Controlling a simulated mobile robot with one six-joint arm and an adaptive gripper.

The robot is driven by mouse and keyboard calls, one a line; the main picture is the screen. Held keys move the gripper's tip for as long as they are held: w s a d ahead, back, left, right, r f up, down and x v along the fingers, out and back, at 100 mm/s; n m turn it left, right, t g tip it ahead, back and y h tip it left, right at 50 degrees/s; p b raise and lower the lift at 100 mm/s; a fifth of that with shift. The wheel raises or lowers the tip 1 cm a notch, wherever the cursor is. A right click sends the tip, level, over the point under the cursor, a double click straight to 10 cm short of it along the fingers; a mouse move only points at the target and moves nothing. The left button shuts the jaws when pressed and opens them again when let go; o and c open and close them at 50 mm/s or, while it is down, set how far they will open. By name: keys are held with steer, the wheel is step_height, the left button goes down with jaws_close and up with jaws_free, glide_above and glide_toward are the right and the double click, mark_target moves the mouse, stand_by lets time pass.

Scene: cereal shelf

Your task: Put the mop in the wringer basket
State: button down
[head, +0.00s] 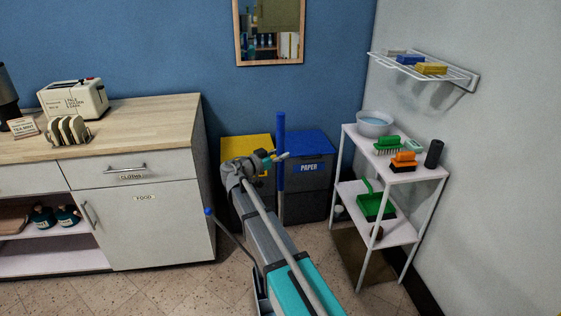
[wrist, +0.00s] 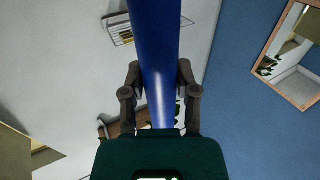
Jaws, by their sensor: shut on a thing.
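The mop shows as an upright blue handle (head: 281,135) in front of the bins, its lower end hidden behind my arm. My gripper (head: 279,157) is shut around this handle, partly up its length. In the wrist view the blue handle (wrist: 155,45) runs between the two dark fingers of my gripper (wrist: 157,80). The mop head is in neither view. A thin dark lever with a blue knob (head: 208,211) slants down to a dark part beside my arm at the bottom; I cannot tell if it belongs to the wringer. The wringer basket cannot be made out.
A yellow-lidded bin (head: 245,147) and a blue-lidded paper bin (head: 310,167) stand against the back wall. A counter cabinet (head: 160,215) is on the left. A white shelf stand (head: 352,140) with a bowl and brushes is on the right. Tiled floor is clear at lower left.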

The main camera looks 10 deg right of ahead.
steer(key=shift+f, duration=0.5)
steer(key=shift+f+b, duration=0.1)
steer(key=shift+b, duration=0.3)
steer(key=shift+c, duration=1.8)
jaws_free()
steer(key=shift+r, duration=0.2)
steer(key=v, duration=1.2)
steer(key=shift+s+f, duration=0.1)
steer(key=shift+f, duration=0.05)
